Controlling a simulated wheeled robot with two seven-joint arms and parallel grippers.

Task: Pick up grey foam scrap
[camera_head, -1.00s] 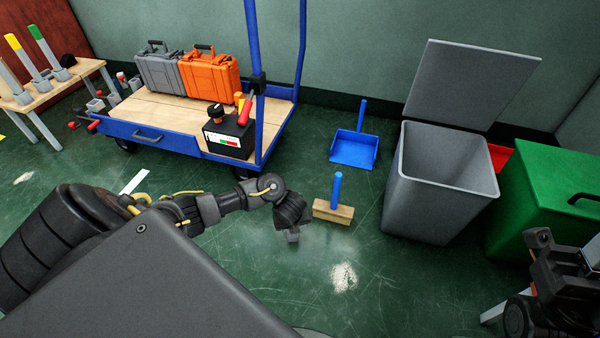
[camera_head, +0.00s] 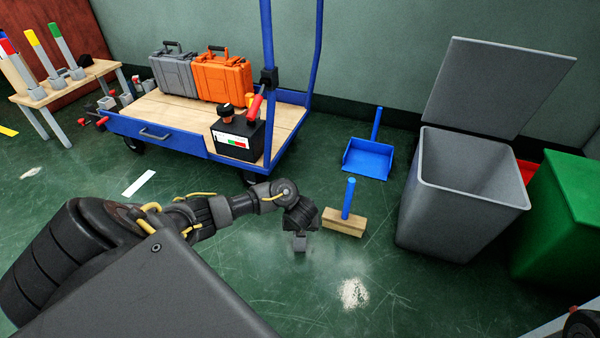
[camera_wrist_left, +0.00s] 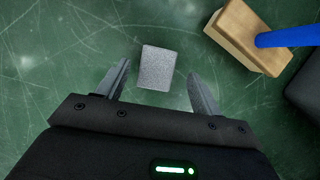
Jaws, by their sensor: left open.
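The grey foam scrap (camera_wrist_left: 157,68) is a small speckled block on the green floor. In the left wrist view it lies between the two fingertips of my left gripper (camera_wrist_left: 158,76), with a gap on each side. My left gripper is open and empty. In the head view my left gripper (camera_head: 300,232) points down at the floor, left of the brush; a small grey patch shows at its end, and I cannot tell scrap from fingers there.
A wooden brush head with a blue handle (camera_head: 344,220) stands close to the right of the scrap, and a blue dustpan (camera_head: 367,158) lies behind it. A grey open bin (camera_head: 465,200) and a green bin (camera_head: 565,215) stand right. A blue cart (camera_head: 155,130) stands behind.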

